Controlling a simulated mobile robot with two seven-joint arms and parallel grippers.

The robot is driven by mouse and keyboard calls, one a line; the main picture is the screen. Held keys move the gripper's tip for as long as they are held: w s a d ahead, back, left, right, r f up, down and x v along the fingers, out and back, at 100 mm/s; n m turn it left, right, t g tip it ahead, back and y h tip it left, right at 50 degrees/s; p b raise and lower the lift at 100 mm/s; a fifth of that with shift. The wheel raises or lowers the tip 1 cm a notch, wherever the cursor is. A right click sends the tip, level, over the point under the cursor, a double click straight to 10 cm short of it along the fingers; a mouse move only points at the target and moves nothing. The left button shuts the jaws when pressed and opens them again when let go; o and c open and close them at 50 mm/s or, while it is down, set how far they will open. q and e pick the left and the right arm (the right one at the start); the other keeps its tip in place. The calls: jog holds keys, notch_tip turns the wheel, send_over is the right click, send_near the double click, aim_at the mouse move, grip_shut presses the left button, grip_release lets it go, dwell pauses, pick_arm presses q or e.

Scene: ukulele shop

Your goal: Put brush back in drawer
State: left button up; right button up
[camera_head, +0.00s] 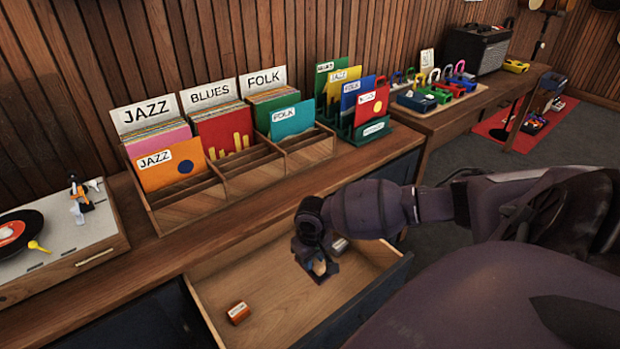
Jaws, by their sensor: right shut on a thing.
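The drawer (268,272) is pulled open below the wooden counter, and its light wood bottom shows. My right gripper (318,266) reaches down over the drawer from the right. It is shut on a small tan and dark thing that looks like the brush (319,267). The brush is mostly hidden by the gripper, and I cannot tell whether it touches the drawer bottom. My left gripper is not in view.
A small orange box (238,313) lies in the drawer's front left, and a small grey-white thing (340,245) lies behind the gripper. A record rack (170,212) and a turntable (70,232) stand on the counter above. The drawer's middle left is bare.

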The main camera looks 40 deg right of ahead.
notch_tip(320, 180, down, 5)
jog(key=shift+f+b, duration=0.1)
jog(key=shift+b, duration=0.4)
jog(key=shift+f, duration=0.65)
notch_tip(320, 180, down, 3)
jog(key=shift+s+f+b, duration=0.1)
jog(key=shift+f+b, duration=0.05)
jog(key=shift+b, duration=0.45)
jog(key=shift+f, duration=0.35)
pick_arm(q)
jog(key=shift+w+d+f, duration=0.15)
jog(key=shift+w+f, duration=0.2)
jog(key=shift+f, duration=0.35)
pick_arm(e)
jog(key=shift+r, duration=0.1)
jog(key=shift+f, duration=0.2)
jog(key=o, duration=0.9)
